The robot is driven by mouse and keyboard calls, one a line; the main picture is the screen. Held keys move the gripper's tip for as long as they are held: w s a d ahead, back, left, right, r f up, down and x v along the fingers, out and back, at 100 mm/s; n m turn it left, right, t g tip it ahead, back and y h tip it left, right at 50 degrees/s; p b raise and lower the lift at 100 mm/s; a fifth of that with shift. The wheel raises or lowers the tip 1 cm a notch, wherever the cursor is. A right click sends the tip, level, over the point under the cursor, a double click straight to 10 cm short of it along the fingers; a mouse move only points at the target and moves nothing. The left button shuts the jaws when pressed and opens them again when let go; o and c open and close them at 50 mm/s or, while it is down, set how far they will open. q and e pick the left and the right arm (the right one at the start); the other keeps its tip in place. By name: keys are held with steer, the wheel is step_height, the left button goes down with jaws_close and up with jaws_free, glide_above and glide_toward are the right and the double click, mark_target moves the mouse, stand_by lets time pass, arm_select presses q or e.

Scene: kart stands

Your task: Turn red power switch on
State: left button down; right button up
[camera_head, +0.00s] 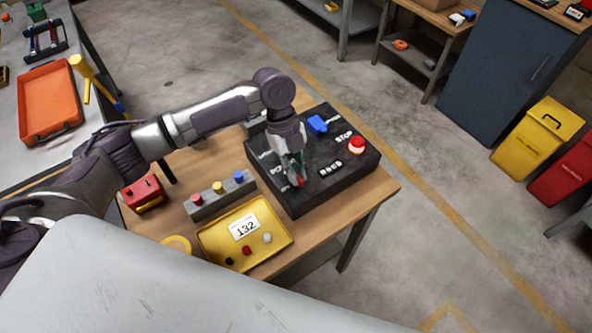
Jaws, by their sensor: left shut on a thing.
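A black control box (345,174) stands on the wooden table. The red power switch (300,182) shows only as a bit of red at the tips of my left gripper (296,178). My left gripper points down over the box and is shut on the red switch, hiding most of it and part of the label beside it. Which way the switch is set cannot be told. A blue switch (317,124) and a red stop button (357,146) are also on the box top. My right gripper is not in view.
An orange tray (48,100) lies on a bench at left. Open floor lies right of the table, before yellow and red bins.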

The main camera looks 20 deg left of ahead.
arm_select(q)
steer(key=shift+w+r, duration=0.1)
steer(key=c, duration=1.2)
jaws_free()
steer(key=v, duration=1.2)
steer(key=shift+d, duration=0.1)
